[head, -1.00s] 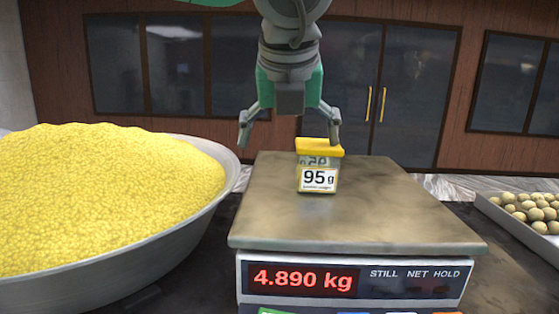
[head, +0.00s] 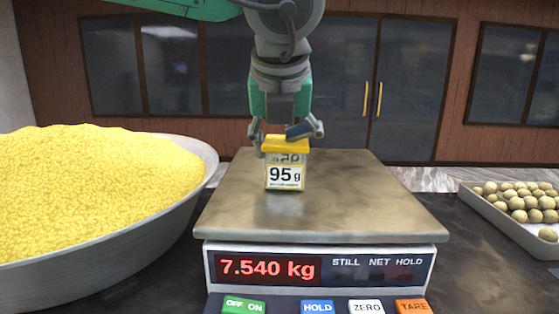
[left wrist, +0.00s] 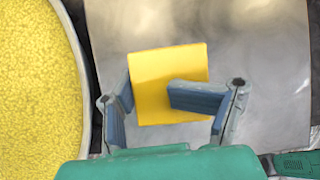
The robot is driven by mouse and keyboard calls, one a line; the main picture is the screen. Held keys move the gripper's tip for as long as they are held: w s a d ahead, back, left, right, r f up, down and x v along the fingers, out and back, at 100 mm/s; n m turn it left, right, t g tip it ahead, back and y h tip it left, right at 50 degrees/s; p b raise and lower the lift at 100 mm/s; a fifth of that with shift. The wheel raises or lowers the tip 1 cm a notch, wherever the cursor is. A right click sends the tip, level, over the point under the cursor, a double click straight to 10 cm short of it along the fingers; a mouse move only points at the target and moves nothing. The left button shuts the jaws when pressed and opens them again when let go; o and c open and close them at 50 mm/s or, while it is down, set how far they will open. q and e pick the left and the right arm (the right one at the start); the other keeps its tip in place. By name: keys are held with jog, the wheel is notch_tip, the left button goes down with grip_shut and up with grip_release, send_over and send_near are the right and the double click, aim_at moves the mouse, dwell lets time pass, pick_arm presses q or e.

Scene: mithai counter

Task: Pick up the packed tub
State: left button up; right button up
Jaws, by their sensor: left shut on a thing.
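In the left wrist view the square yellow lid (left wrist: 160,70) lies between the blue finger pads, and the right pad overlaps the lid's edge. The tub's far side is hidden. My right gripper is not in view.
A wide metal bowl (head: 195,195) heaped with yellow grains (head: 85,190) stands close on the left. A tray (head: 500,220) of round brown sweets is at the right. The scale's red display (head: 268,269) reads 7.540 kg. The pan right of the tub is clear.

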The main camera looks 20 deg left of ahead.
aim_at(299, 143)
pick_arm(q)
jog(key=shift+d+f, duration=0.35)
jog(key=shift+d, duration=0.35)
jog(key=shift+d+f, duration=0.3)
jog(key=shift+d, duration=0.4)
jog(key=shift+c, duration=0.7)
jog(key=r, duration=0.1)
jog(key=w+r, duration=0.1)
jog(key=r, duration=0.1)
jog(key=a+r, duration=0.1)
jog(key=r, duration=0.1)
jog(key=shift+w+r, duration=0.15)
jog(key=shift+w, duration=0.05)
grip_shut()
jog(key=r, duration=0.2)
jog(key=s+r, duration=0.1)
jog(key=r, duration=0.1)
jog(key=shift+r, duration=0.45)
jog(key=shift+w+d, duration=0.25)
jog(key=shift+d, duration=0.1)
jog(key=o, duration=1.6)
grip_release()
jog(key=shift+s+a, duration=0.1)
jog(key=shift+a, duration=0.1)
jog(key=shift+c, duration=0.2)
jog(key=shift+o, duration=1.2)
jog(key=shift+a, duration=0.2)
